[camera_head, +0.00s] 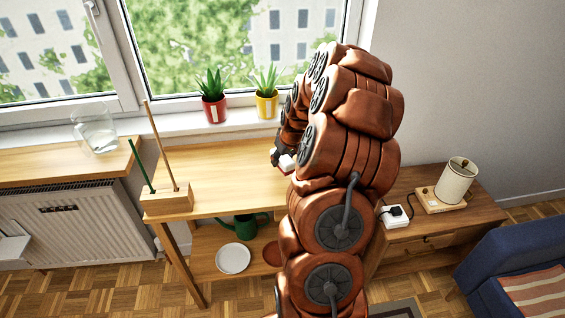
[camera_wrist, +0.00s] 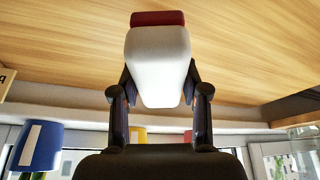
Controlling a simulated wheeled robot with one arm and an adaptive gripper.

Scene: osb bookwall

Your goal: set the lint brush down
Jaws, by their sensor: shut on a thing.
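The lint brush is a white piece with a dark red end; it fills the middle of the wrist view (camera_wrist: 158,55). My gripper (camera_wrist: 160,88) is shut on it, with one dark finger on each side. In the head view, a small white part of the lint brush (camera_head: 287,162) shows beside my gripper (camera_head: 279,157), which my arm largely hides. The brush is over the light wooden table (camera_head: 225,172) below the window. I cannot tell whether it touches the tabletop.
A wooden block (camera_head: 168,201) with upright sticks stands at the table's left front. Red (camera_head: 214,108) and yellow (camera_head: 267,104) plant pots stand on the sill; a blue pot (camera_wrist: 38,147) shows in the wrist view. The tabletop between block and gripper is clear.

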